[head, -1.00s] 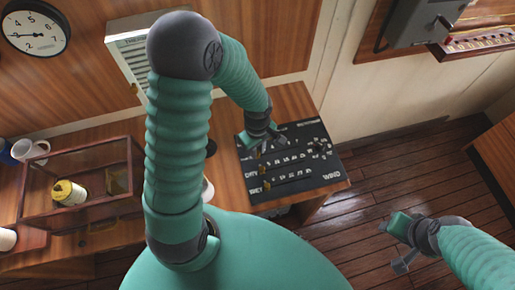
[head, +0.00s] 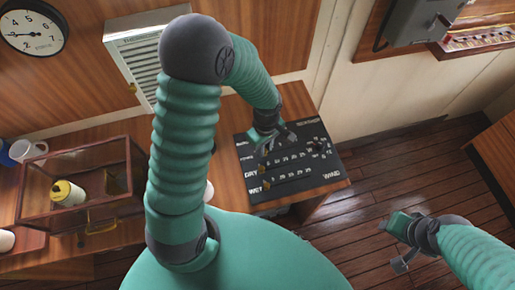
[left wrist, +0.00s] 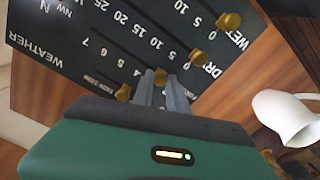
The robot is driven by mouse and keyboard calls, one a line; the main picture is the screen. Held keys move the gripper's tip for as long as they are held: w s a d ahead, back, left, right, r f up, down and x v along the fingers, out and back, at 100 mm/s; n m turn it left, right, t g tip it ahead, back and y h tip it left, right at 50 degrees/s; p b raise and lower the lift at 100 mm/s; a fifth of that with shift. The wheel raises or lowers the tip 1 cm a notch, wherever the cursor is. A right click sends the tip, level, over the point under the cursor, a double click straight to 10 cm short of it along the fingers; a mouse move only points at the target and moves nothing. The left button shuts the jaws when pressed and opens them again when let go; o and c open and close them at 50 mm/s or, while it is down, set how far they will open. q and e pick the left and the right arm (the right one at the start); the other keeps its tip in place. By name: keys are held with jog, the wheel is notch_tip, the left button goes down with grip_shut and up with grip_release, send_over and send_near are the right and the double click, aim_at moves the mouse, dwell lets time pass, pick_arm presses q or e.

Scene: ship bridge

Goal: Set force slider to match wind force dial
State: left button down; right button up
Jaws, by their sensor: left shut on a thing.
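The black weather board (head: 318,178) lies on the wooden desk, with printed number rows and brass slider knobs. My left gripper (head: 270,140) is over its upper part; in the left wrist view its fingers (left wrist: 161,86) are shut around a brass knob (left wrist: 160,76). This knob is just past the printed 4, on the side away from 5 and 7. Other knobs sit by DRY (left wrist: 197,57), by WET (left wrist: 228,20) and nearer the board edge (left wrist: 124,92). A round white dial (head: 32,28) hangs on the wall, its needle pointing left. My right gripper (head: 402,242) is open and empty.
A glass-sided wooden case (head: 75,150) and a white mug (head: 28,151) stand left on the desk. A white mug (left wrist: 285,115) is beside the board in the wrist view. A grey wall box (head: 415,22) is upper right. The floor right of the desk is clear.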

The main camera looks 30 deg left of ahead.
pick_arm(q)
jog(key=shift+w+d+r, duration=0.15)
jog(key=shift+w, duration=0.25)
jog(key=c, duration=1.7)
grip_release()
jog(key=o, duration=0.4)
jog(key=shift+s, duration=0.2)
notch_tip(320, 180, up, 17)
jog(key=shift+f, duration=0.2)
jog(key=s+d+f+m+t, duration=0.1)
jog(key=s+f+m, duration=0.1)
jog(key=m, duration=0.2)
jog(key=s+d+f+m, duration=0.1)
jog(key=s+f+m, duration=0.1)
jog(key=m, duration=0.3)
jog(key=s+d+f+m+t, duration=0.1)
jog(key=s+f+m, duration=0.1)
jog(key=m, duration=0.3)
jog(key=shift+s+f+t, duration=0.2)
jog(key=shift+f+t, duration=0.1)
jog(key=shift+f, duration=0.35)
